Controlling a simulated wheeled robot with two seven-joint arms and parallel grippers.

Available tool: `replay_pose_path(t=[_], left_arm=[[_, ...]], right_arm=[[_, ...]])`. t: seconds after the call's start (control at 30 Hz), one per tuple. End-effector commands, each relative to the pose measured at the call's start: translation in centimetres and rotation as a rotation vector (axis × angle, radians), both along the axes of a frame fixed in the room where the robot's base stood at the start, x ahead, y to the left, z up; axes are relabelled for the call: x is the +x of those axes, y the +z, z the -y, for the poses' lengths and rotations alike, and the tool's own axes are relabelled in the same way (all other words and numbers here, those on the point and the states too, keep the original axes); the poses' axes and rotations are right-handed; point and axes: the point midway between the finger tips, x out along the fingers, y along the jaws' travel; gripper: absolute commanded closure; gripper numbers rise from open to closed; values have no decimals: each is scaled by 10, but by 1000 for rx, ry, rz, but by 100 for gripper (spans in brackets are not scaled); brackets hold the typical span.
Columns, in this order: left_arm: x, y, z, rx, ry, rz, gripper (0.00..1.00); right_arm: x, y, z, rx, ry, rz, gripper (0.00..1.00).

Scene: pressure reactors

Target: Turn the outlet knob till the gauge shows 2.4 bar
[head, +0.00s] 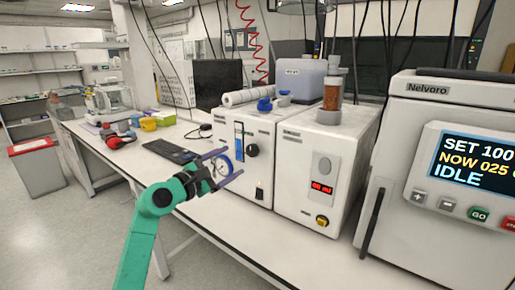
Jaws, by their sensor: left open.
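My left gripper (235,161) is open and empty, its two purple fingers apart in front of the left white instrument box (262,128). A round pale dial with a blue rim (223,168) shows between the fingers, partly covered by them; it looks like the gauge, but its needle and reading are too small to tell. A black knob (252,150) is on the box's front, just right of the fingertips and apart from them in the picture. I cannot tell whether it is the outlet knob. My right gripper is not in view.
A second white box (324,165) with a red display stands to the right, then a large Nelvoro unit (425,120) with a black door handle (372,222). A keyboard (170,151) lies left on the white bench (245,222). Bench space before the boxes is clear.

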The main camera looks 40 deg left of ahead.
Motion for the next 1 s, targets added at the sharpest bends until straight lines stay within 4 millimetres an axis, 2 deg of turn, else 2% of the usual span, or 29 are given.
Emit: replay_pose_path(t=[0.03, 0.2, 0.33, 0.5, 0.7, 0.87, 0.9, 0.93, 1.0], left_arm=[[14, 7, 1, -3, -3, 1, 16], [59, 6, -2, -9, -1, 4, 16], [85, 4, -2, -8, 0, 3, 16], [98, 1, -2, -3, -1, 0, 16], [98, 0, -1, -3, -1, 0, 16], [98, 0, -1, -4, -1, 0, 77], [98, 0, -1, -4, -2, -1, 92], [98, 0, -1, -4, -2, -1, 100], [97, 0, -1, -4, -2, -1, 100]], right_arm=[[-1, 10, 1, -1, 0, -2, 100], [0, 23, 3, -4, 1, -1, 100], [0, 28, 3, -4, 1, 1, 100], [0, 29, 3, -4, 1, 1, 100], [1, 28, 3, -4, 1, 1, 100], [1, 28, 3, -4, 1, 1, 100], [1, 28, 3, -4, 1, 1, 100], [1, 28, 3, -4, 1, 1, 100], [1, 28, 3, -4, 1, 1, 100]])
